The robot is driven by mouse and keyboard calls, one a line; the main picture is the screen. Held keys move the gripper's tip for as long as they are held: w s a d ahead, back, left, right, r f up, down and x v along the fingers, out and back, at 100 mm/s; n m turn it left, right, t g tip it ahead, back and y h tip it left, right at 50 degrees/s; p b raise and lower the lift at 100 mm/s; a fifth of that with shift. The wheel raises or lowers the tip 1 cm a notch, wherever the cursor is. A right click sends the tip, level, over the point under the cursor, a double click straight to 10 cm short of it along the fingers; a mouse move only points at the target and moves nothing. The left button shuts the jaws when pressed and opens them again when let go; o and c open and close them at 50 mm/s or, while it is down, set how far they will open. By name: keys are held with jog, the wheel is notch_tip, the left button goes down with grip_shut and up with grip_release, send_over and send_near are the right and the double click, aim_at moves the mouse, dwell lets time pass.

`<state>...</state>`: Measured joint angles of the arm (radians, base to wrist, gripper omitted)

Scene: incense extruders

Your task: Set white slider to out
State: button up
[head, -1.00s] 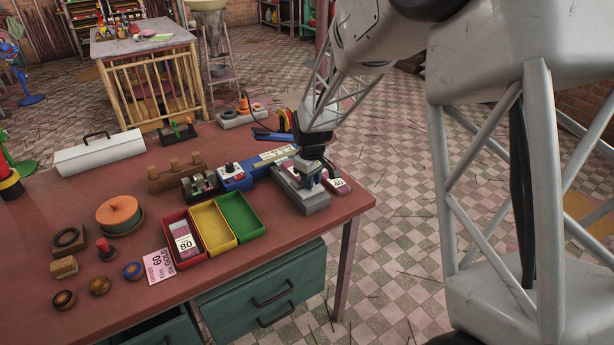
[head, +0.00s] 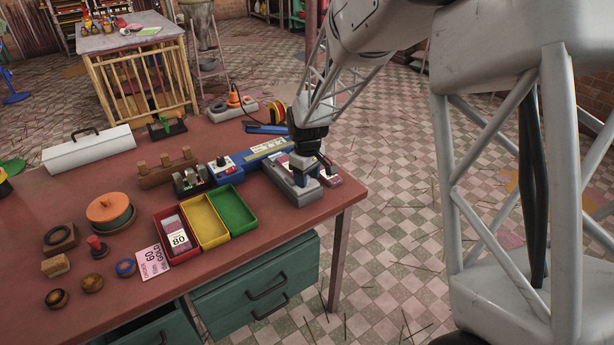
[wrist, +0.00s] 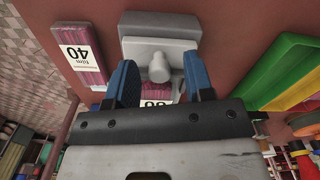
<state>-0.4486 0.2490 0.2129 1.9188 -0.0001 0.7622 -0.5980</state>
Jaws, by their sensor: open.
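A grey device (head: 297,192) stands near the right end of the red table. In the wrist view its grey body (wrist: 158,28) carries a pale whitish knob (wrist: 158,68), which appears to be the white slider. My gripper (head: 304,174) is low over the device, pointing down. In the wrist view my gripper's two blue fingers (wrist: 158,75) are apart, one on each side of the knob. I cannot tell whether either finger touches it. No "out" marking can be read, and the slider's setting is unclear.
A box labelled 40 (wrist: 82,56) lies beside the device. Another labelled box (wrist: 155,96) is partly hidden behind my gripper. Red (head: 160,215), yellow (head: 207,222) and green (head: 236,211) trays stand left of the device. A blue unit (head: 222,172) stands behind the trays.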

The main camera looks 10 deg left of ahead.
jog(key=shift+r, duration=0.15)
jog(key=shift+r, duration=3.75)
